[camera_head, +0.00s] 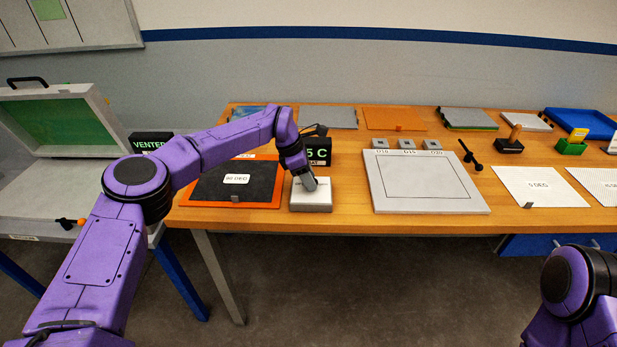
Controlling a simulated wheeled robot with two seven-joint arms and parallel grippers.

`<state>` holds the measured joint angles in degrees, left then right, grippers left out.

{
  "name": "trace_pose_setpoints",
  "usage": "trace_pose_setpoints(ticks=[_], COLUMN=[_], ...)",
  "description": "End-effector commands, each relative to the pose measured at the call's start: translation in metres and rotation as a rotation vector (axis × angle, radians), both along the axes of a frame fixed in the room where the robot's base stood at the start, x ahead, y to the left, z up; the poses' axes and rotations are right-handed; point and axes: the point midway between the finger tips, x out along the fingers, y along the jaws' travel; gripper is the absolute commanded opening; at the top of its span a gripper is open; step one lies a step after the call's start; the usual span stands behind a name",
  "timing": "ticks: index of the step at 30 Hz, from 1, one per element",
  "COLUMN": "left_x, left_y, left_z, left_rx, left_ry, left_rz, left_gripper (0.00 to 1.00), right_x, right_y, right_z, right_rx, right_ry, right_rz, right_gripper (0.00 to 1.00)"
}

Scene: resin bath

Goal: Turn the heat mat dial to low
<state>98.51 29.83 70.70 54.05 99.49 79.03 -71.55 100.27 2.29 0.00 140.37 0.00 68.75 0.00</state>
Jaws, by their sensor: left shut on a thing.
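The heat mat is a dark pad (253,185) in an orange border, lying at the left front of the wooden table, with a white label on it. A small pale control box (311,203) sits just right of it at the table's front edge. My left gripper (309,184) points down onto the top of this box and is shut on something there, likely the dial. The dial is hidden by the fingers, so its setting cannot be read. A black display (319,152) behind the box shows green characters ending in "5 C", partly covered by my left arm. My right gripper is out of view.
A white board (430,183) with a drawn outline lies right of the box, with small grey blocks (407,143) behind it. An open case (60,122) with a green panel stands at left.

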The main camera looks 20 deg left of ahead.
Motion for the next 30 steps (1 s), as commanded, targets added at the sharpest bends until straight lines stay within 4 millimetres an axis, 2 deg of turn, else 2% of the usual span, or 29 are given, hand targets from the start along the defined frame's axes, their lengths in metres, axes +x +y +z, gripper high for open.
trace_pose_setpoints(ticks=[5, 6, 7, 8, 16, 19, 25, 30], left_x=[0.001, 0.001, 0.001, 0.001, 0.0, 0.0, -0.008, -0.013], left_y=[0.001, 0.001, 0.001, 0.001, 0.001, 0.005, 0.021, 0.033], left_z=[0.001, 0.001, 0.001, 0.001, 0.001, 0.01, 0.051, 0.084], left_rx=[0.001, 0.001, 0.001, 0.001, 0.0, 0.0, -0.001, 0.001], left_ry=[-0.004, -0.004, -0.004, -0.004, -0.002, -0.005, -0.007, -0.005], left_rz=[0.002, 0.002, 0.002, 0.002, 0.002, 0.003, 0.004, 0.002], left_gripper=[0.09, 0.53, 0.62, 0.65, 0.65, 0.65, 0.65, 0.65], right_x=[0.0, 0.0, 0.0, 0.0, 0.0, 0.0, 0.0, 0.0], right_y=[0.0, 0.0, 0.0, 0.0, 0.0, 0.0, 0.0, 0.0], right_z=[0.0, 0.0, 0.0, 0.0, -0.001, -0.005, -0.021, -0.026], right_rx=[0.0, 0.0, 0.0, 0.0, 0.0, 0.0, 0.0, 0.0], right_ry=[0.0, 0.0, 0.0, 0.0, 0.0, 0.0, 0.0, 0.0], right_rz=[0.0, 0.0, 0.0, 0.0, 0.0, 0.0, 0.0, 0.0], right_gripper=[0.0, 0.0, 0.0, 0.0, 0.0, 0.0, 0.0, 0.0])
